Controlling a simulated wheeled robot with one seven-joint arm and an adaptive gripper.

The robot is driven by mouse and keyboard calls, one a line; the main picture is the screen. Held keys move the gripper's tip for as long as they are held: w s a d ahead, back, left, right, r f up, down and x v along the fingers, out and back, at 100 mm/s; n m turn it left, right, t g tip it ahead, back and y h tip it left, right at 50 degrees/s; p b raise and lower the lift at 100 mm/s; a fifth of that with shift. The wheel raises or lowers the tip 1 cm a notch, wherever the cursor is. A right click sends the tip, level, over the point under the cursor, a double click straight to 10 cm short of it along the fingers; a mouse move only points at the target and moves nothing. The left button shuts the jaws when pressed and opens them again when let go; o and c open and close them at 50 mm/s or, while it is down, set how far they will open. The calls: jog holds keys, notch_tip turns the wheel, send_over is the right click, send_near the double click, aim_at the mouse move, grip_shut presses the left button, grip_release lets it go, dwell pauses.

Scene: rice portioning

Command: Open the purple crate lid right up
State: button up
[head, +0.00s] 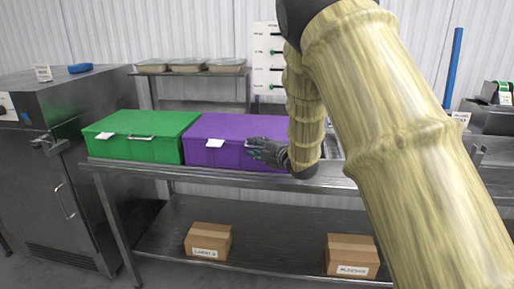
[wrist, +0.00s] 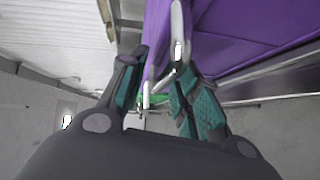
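The purple crate (head: 199,156) stands on the steel table, and its purple lid (head: 235,126) is down flat. My gripper (head: 258,151) is at the crate's front face, right of the white tag (head: 215,143), and hides the crate's handle in the head view. In the wrist view, the metal handle (wrist: 178,28) passes between the two fingers of my gripper (wrist: 161,72), beside the purple crate wall (wrist: 225,50). The fingers are apart, with a gap around the handle. Whether either finger touches it, I cannot tell.
A shut green crate (head: 135,149) stands directly left of the purple one. Cardboard boxes (head: 208,242) sit on the lower shelf. A shelf with trays (head: 188,66) is behind, and a steel cabinet (head: 55,190) is at the left. My arm covers the table's right side.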

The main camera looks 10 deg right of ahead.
jog(key=shift+c, duration=0.2)
jog(key=shift+f, duration=0.1)
grip_shut()
jog(key=shift+r+p, duration=0.35)
jog(key=shift+p, duration=0.1)
jog(key=shift+r, duration=0.1)
